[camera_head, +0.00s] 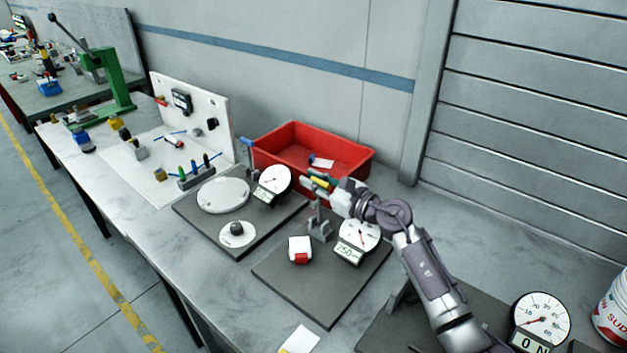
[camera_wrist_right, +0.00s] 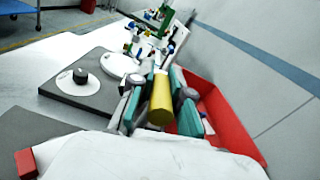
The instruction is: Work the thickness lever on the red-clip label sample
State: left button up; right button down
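The label sample (camera_head: 300,246), a small white piece with a red clip, lies on the dark plate of the middle station. Behind it stands a small grey gauge stand (camera_head: 319,226) with a round dial (camera_head: 359,235) and a display reading about 250. My right gripper (camera_head: 316,184) is above and behind the stand. In the right wrist view, its teal fingers flank a yellow cylindrical handle (camera_wrist_right: 160,103) on both sides and appear shut on it. The handle's joint to the stand is hidden. The red clip (camera_wrist_right: 26,163) shows at the lower left there. My left gripper is not visible.
A red bin (camera_head: 345,157) stands close behind my right gripper. To the left, another dark plate holds a white disc (camera_head: 222,195), a knobbed weight (camera_head: 236,233) and a dial (camera_head: 275,179). Another dial (camera_head: 541,318) is at front right. The bench's front middle is mostly clear.

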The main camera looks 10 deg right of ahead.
dwell(0.4)
jog(key=s+a+f+n+b, duration=0.1)
jog(key=s+a+f+n, duration=0.1)
jog(key=s+a+n, duration=0.2)
jog(key=shift+s+a+f, duration=0.25)
jog(key=shift+s+a, duration=0.3)
dwell(0.3)
dwell(0.3)
jog(key=c, duration=1.2)
grip_release()
jog(key=shift+o, duration=0.5)
jog(key=shift+d, duration=0.1)
